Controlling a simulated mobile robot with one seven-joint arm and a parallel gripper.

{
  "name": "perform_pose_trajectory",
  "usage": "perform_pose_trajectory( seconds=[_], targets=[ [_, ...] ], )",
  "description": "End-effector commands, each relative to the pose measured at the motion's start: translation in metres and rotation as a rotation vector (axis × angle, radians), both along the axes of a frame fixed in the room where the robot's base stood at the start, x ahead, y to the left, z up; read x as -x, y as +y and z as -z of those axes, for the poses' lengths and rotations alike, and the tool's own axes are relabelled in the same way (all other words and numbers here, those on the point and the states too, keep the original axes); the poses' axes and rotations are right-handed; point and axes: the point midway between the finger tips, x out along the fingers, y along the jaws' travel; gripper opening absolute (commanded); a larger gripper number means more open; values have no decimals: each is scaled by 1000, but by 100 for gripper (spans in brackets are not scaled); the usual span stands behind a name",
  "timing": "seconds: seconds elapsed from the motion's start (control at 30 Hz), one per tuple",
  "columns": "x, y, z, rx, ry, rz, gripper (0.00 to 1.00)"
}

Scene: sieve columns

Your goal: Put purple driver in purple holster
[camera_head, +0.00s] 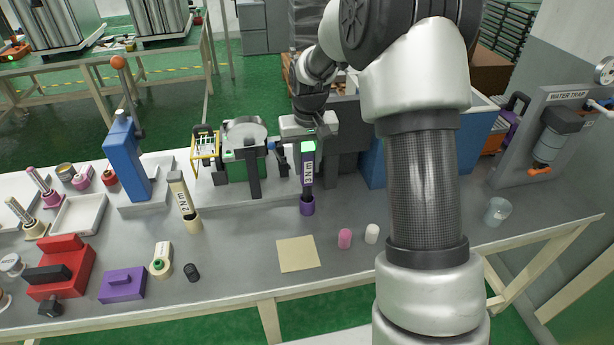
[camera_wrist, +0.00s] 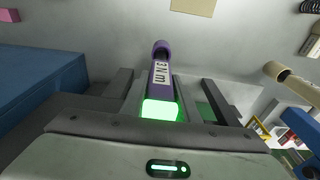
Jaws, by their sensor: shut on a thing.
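My gripper (camera_head: 309,143) is shut on the purple driver (camera_head: 308,166), which hangs upright, tip down, with a "3 N m" label and a green-lit top. A small purple cup, the holster (camera_head: 307,208), is directly below the driver's dark shaft. The shaft's lower end meets the cup's mouth; I cannot tell how deep it goes. In the wrist view the driver (camera_wrist: 161,75) lies between the fingers (camera_wrist: 160,105) with its green glow near the palm. The purple cup (camera_wrist: 162,46) shows at its far end.
A beige "2 N m" driver (camera_head: 181,195) stands in a beige cup at left. A green machine (camera_head: 245,160) is behind left; a blue bin (camera_head: 478,140) is behind right.

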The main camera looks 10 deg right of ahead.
Motion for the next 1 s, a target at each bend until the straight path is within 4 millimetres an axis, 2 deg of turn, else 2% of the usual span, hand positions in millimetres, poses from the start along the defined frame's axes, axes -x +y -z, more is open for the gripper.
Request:
perform_pose_trajectory(
  seconds=[0.23,0.57,0.6,0.67,0.7,1.0],
  targets=[
    [0,0,32,0,1,0,0],
    [0,0,36,0,-1,0,0],
    [0,0,36,0,0,0,33],
    [0,0,36,0,0,0,43],
    [0,0,36,0,0,0,47],
    [0,0,33,0,0,0,47]
  ],
)
